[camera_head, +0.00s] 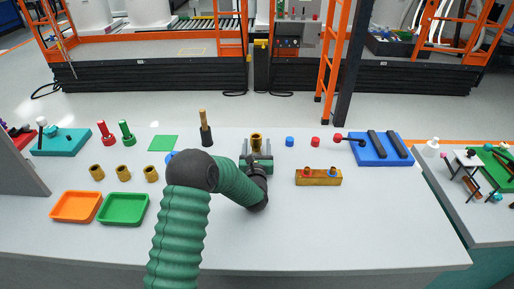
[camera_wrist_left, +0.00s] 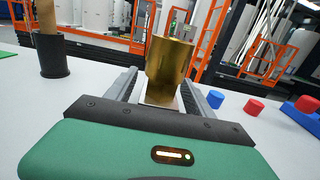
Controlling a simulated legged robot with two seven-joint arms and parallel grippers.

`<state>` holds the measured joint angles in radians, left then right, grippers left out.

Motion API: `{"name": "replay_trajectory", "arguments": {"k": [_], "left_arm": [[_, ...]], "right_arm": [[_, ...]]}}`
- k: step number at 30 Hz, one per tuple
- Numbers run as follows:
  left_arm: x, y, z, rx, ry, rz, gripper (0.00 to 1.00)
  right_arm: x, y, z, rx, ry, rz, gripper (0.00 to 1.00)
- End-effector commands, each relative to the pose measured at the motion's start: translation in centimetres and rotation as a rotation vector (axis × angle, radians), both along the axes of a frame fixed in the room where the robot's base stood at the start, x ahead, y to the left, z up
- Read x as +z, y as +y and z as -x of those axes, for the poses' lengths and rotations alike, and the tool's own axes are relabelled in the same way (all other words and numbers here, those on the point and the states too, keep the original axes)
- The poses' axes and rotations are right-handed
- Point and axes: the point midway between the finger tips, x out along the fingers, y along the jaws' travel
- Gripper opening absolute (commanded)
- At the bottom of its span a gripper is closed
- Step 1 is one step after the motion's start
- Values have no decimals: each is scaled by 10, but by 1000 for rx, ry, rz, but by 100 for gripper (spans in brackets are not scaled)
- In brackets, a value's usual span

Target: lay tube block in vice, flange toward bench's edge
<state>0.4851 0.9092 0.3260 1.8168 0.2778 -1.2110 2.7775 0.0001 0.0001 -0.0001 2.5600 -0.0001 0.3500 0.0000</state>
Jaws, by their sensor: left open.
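A brass tube piece (camera_head: 256,142) stands upright at the middle of the bench (camera_head: 230,225), with a wider rim at its top. In the left wrist view the brass tube piece (camera_wrist_left: 170,68) rises over a pale base between my two grey fingers. My left gripper (camera_head: 257,160) is open, one finger on each side; contact cannot be told. The gripper (camera_wrist_left: 160,88) hides the tube's lower part. The blue vice (camera_head: 371,157), with two black jaws and a red-knobbed handle, lies at the right, with nothing visible between its jaws. My right gripper is not in view.
A black holder (camera_head: 206,135) stands left. Orange (camera_head: 76,218) and green (camera_head: 124,222) trays lie front left. Bench front right is clear.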

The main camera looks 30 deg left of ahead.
Motion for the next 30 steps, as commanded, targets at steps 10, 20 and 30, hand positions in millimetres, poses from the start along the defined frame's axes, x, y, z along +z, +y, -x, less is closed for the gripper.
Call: {"name": "replay_trajectory", "arguments": {"k": [10, 20, 30], "left_arm": [[0, 0, 0, 0, -1, -1, 26], [0, 0, 0, 0, 0, 0, 0], [5, 0, 0, 0, -4, -1, 0]], "right_arm": [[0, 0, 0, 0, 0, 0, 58], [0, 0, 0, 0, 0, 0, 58], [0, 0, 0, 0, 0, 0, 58]]}}
